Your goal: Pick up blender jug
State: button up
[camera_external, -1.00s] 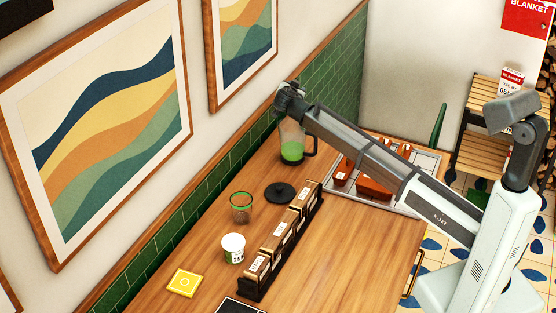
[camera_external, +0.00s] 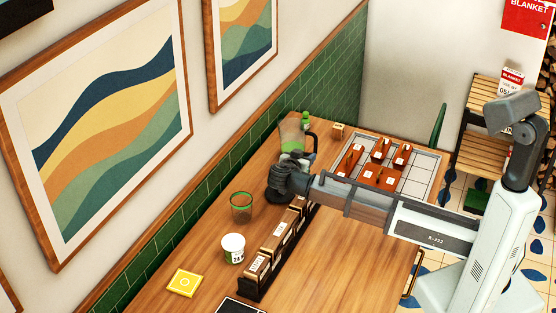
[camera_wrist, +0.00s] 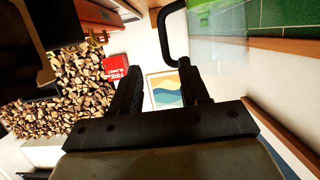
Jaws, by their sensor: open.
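The blender jug (camera_external: 291,135), clear with a dark handle on its right side, stands on the wooden counter near the green tiled wall. My gripper (camera_external: 291,167) is just in front of the jug in the external view and hides its lower part. In the wrist view the jug (camera_wrist: 218,35) shows at the upper right, with green content and its dark handle to the left. There my gripper (camera_wrist: 158,85) has its two fingers apart with nothing between them. The handle appears just beyond the fingers; I cannot tell whether anything touches.
A tray (camera_external: 425,172) with several orange-brown boxes lies right of the jug. A green bottle (camera_external: 305,120) and small box (camera_external: 338,131) stand behind. Right front counter is clear.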

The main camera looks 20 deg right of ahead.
aim_at(313, 146)
jog(key=shift+w+a+x, duration=0.1)
jog(key=shift+x, duration=3)
jog(key=shift+w+a+x, duration=0.1)
jog(key=shift+w+x, duration=0.05)
jog(key=shift+x, duration=3)
jog(key=shift+c, duration=0.4)
grip_shut()
